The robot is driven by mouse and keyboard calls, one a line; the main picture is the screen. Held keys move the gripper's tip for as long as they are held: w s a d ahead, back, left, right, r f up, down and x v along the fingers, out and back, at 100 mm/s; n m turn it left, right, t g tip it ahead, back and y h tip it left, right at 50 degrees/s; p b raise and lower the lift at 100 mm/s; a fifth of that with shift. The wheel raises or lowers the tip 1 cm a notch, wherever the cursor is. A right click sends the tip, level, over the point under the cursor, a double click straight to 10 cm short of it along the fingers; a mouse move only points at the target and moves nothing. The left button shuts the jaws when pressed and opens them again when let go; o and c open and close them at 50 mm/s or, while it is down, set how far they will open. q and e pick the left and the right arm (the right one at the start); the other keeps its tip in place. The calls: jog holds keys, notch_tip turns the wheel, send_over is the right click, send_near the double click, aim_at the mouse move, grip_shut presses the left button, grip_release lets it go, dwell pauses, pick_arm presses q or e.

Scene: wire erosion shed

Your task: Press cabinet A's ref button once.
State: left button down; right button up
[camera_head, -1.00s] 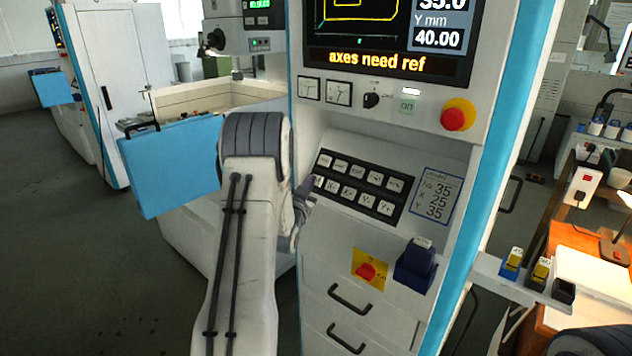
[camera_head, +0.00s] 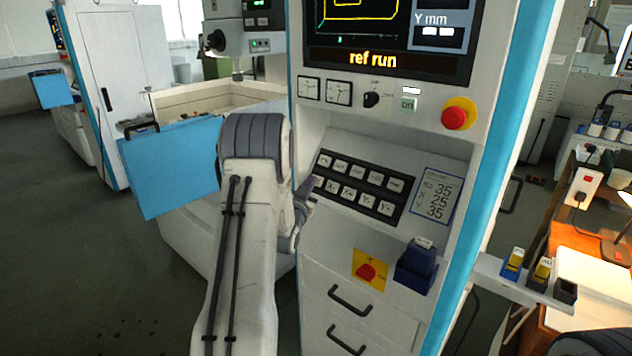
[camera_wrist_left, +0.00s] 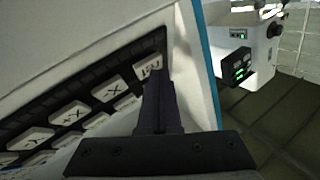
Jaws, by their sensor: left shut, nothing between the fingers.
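The machine cabinet (camera_head: 350,245) in front of me carries a black keypad (camera_head: 362,187) with two rows of white keys. Its screen (camera_head: 390,40) reads "ref run" in yellow. In the left wrist view the ref button (camera_wrist_left: 148,66) is the end key of the keypad, close to the cabinet's edge. My left gripper (camera_head: 308,190) is shut and empty at the keypad's left end. In the left wrist view its fingertips (camera_wrist_left: 157,82) are right at the ref button and cover its lower part; whether they touch it I cannot tell. My right gripper is not in view.
A red emergency knob (camera_head: 454,118) sits below the screen. A red switch on a yellow plate (camera_head: 368,271) and a dark blue box (camera_head: 415,268) are below the keypad. A blue panel (camera_head: 172,165) stands left of my arm. A desk (camera_head: 590,270) is at the right.

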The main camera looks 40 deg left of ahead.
pick_arm(q)
jog(key=shift+s+r, duration=0.3)
jog(key=shift+s, duration=0.2)
jog(key=s+r, duration=0.1)
jog(key=s, duration=0.1)
jog(key=s+r+p, duration=0.1)
jog(key=s+r, duration=0.1)
jog(key=shift+a, duration=0.2)
dwell(0.8)
